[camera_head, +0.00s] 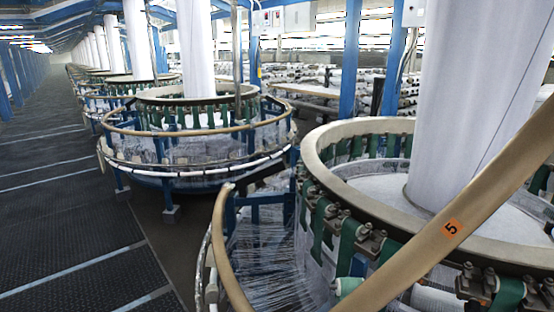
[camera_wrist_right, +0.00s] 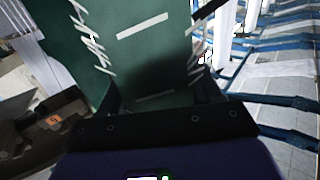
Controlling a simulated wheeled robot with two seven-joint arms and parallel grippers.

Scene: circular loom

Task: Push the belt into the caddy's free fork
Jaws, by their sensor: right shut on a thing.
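In the right wrist view, a wide dark green belt (camera_wrist_right: 140,45) with white stitching along both edges and short white marks fills the upper middle. My right gripper (camera_wrist_right: 155,100) is at the bottom of that view, shut on the belt; its fingertips are mostly hidden. In the head view, several green belts (camera_head: 348,240) hang from dark metal clamps (camera_head: 375,236) around the loom's ring. I cannot tell which is the held one, nor pick out the caddy's free fork. Neither gripper shows in the head view.
A beige rail (camera_head: 470,218) with an orange "5" label crosses the near right of the head view. A dark part with an orange mark (camera_wrist_right: 53,122) lies left of my right gripper. More looms (camera_head: 190,130) stand behind. The dark aisle floor (camera_head: 70,220) is clear.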

